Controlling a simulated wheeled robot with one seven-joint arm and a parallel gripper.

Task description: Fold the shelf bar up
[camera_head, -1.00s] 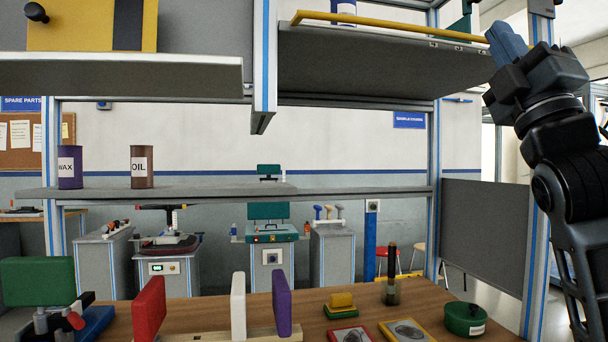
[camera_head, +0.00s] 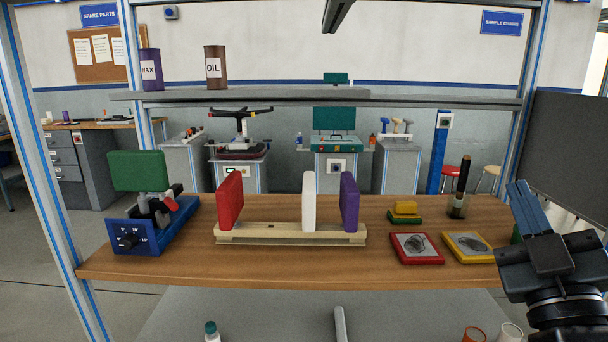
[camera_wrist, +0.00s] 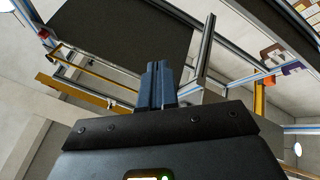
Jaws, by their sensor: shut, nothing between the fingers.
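My gripper (camera_head: 517,185) is at the lower right of the head view, beside the right end of the workbench, with its blue fingers pointing up. The fingers are together and empty; they also show in the wrist view (camera_wrist: 158,70). The upper shelf and its yellow bar are outside the head view. In the wrist view, a thin yellow bar (camera_wrist: 97,72) runs along a frame at the left, apart from my fingers. I cannot tell for sure that it is the shelf bar. A dark panel (camera_wrist: 125,35) shows above it.
The workbench (camera_head: 280,268) holds a wooden rack (camera_head: 285,239) with red, white and purple plates, a blue device (camera_head: 140,236) and framed pads (camera_head: 416,248). A grey shelf (camera_head: 250,95) carries two cans. A grey side panel (camera_head: 570,150) stands at the right, near my arm.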

